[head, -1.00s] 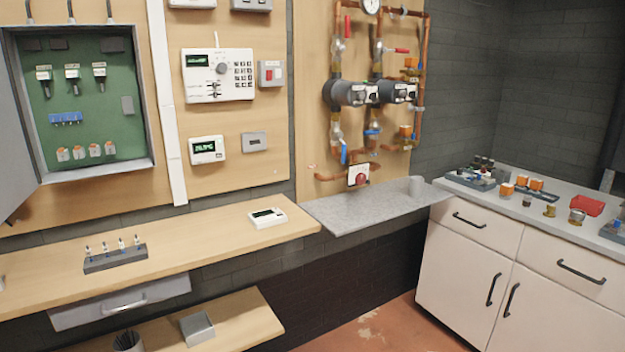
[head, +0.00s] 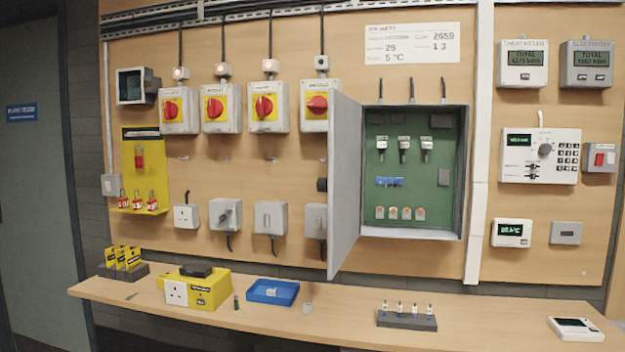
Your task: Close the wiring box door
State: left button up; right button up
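The wiring box (head: 467,170) is a grey wall box with a green back panel (head: 440,165) holding breakers, blue terminals and orange-white parts. Its grey door (head: 345,185) is hinged on the box's left side. The door stands wide open, swung out from the wall toward me. It covers part of the wall and switches behind it. Neither of my grippers shows in the head view.
A wooden shelf (head: 480,333) runs below the box. It carries a fuse holder rack (head: 406,320), a blue tray (head: 272,292), a yellow tester box (head: 196,288) and a white handheld device (head: 576,329). Rotary isolators (head: 267,107) hang left of the door. The space before the door looks clear.

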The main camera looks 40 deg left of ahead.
aim_at(342, 185)
jog(key=j+u, duration=0.4)
jog(key=j, duration=1.15)
jog(key=k, duration=0.05)
